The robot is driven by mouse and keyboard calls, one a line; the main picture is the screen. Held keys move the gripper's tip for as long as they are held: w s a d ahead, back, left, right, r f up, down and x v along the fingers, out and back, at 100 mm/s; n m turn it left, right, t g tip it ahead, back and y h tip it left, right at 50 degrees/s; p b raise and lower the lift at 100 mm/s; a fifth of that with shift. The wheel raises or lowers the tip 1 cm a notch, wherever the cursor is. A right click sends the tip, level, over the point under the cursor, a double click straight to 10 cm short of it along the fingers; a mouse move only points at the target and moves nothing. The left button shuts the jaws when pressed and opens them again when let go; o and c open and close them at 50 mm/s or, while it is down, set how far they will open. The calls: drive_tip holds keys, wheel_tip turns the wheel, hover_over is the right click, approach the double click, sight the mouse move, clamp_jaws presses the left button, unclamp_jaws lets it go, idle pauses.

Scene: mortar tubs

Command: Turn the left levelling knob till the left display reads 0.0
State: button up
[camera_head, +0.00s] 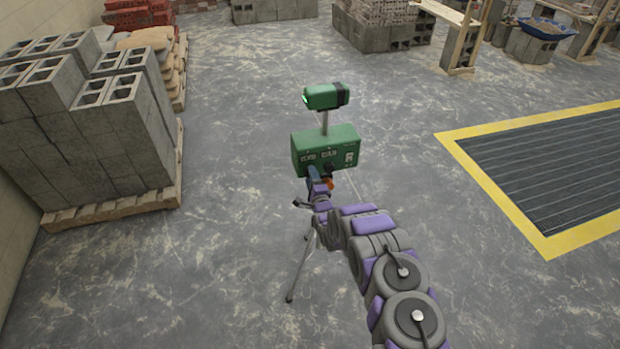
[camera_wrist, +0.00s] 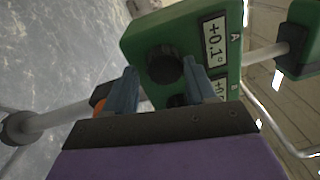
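A green levelling box (camera_head: 318,148) on a tripod carries two small displays. In the wrist view, which is turned sideways, the display marked A (camera_wrist: 214,41) reads +0.1°; by its lettering, it is the left one. The dark round left knob (camera_wrist: 165,64) is beside it. My gripper (camera_wrist: 160,75) is open, its blue fingers apart on either side of this knob; I cannot tell whether they touch it. The second display (camera_wrist: 220,88) is partly hidden by my gripper, as is another dark knob (camera_wrist: 178,100). In the head view my gripper (camera_head: 314,174) covers the left knob.
A green head unit (camera_head: 325,96) stands on a post above the box. Tripod legs (camera_head: 301,268) spread below. Grey blocks on a pallet (camera_head: 110,208) stand at left, a yellow-edged floor grate (camera_head: 560,165) at right. The floor around the tripod is clear.

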drive_tip(key=shift+o, duration=1.1)
drive_tip(key=shift+r, duration=0.1)
drive_tip(key=shift+a+r, duration=0.1)
drive_tip(key=v, duration=1.7)
drive_tip(key=shift+s, duration=0.2)
